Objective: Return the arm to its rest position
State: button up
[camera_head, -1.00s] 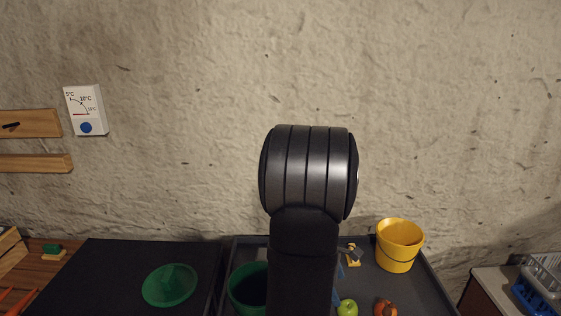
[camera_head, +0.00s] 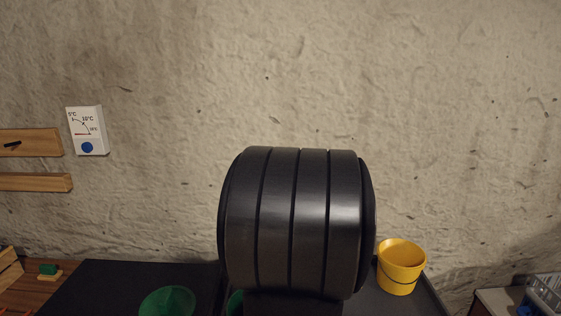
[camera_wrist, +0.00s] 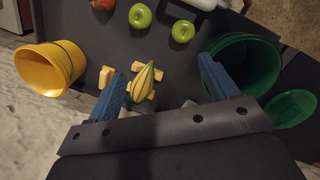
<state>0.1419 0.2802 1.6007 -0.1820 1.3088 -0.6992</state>
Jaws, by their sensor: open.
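My gripper (camera_wrist: 162,67) shows in the wrist view with its two blue fingers wide apart and nothing held between them. Past the fingers, a yellow-and-green striped object (camera_wrist: 144,80) rests on a small wooden stand on the dark surface, apart from the fingers. In the head view a large dark link of my arm fills the lower middle and hides much of the tray behind it. The gripper itself is not visible there.
A yellow bucket (camera_head: 400,266) stands at the tray's right; it also shows in the wrist view (camera_wrist: 50,68). A green bucket (camera_wrist: 243,68), a green bowl (camera_wrist: 290,108) and green apples (camera_wrist: 141,15) lie around.

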notch_tip(320, 180, up, 8)
jog(key=s+a+m+y, duration=0.1)
jog(key=a+m, duration=0.1)
jog(key=m, duration=0.5)
jog(key=shift+s+a+r+t+y, duration=0.2)
jog(key=shift+s+a+t+y, duration=0.05)
jog(key=shift+s+t+y, duration=0.15)
dwell(0.5)
